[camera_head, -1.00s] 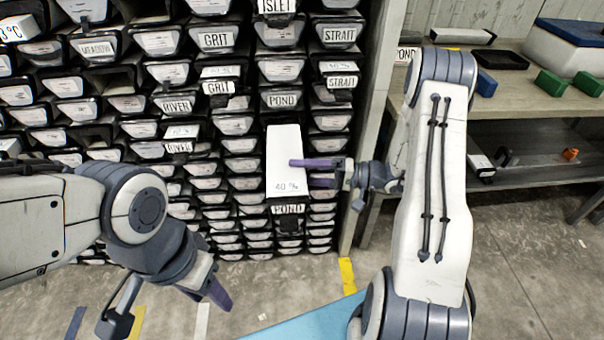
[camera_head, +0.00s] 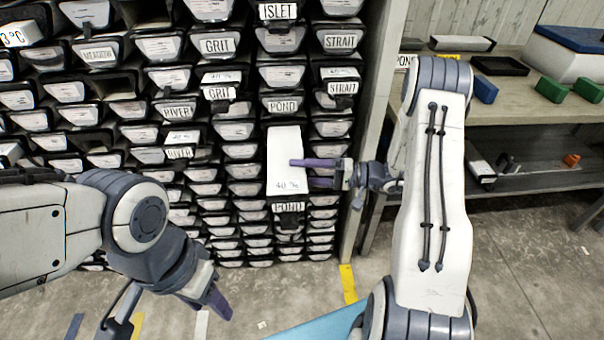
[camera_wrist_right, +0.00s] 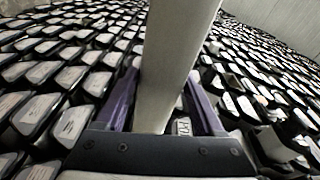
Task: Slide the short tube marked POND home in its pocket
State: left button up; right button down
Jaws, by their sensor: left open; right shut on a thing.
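The short white tube (camera_head: 285,160), printed "40 %" near its front end, juts out of the rack. A POND tag (camera_head: 288,207) shows at its lower front end, and another POND tag (camera_head: 282,106) is on the rack just above. My right gripper (camera_head: 322,172) is shut on the tube from the right, with a purple finger over its top. In the right wrist view the pale tube (camera_wrist_right: 172,65) stands between the two purple fingers. The tube's far end and its pocket's mouth are hidden. My left gripper (camera_head: 170,312) is open and empty, low at the left, apart from the rack.
The rack holds many dark trays with white fronts, tagged GRIT (camera_head: 217,46), STRAIT (camera_head: 341,41), RIVER (camera_head: 178,112) and ISLET (camera_head: 278,11). A bench (camera_head: 510,105) with green and blue blocks stands to the right, beyond my right arm.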

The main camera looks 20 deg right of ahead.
aim_at(298, 139)
jog(key=shift+w+d+r+b, duration=0.1)
jog(key=shift+w+d+b, duration=0.25)
jog(key=shift+w, duration=0.7)
jog(key=shift+w+d+f+b, duration=0.1)
jog(key=shift+w+d+b, duration=0.25)
jog(key=shift+w, duration=0.7)
jog(key=shift+w+d+r+b, duration=0.15)
jog(key=shift+w+b, duration=0.35)
jog(key=shift+w, duration=0.55)
jog(key=shift+w+d+b, duration=0.35)
jog(key=shift+w+b, duration=0.2)
jog(key=shift+w, duration=0.55)
jog(key=shift+w+d+b, duration=0.3)
jog(key=shift+w+b, duration=0.25)
jog(key=shift+w, duration=0.5)
jog(key=shift+w+d+b, duration=0.35)
jog(key=shift+w+b, duration=0.2)
jog(key=shift+w, duration=0.55)
grip_release()
jog(key=v, duration=1)
jog(key=shift+s+d, duration=0.2)
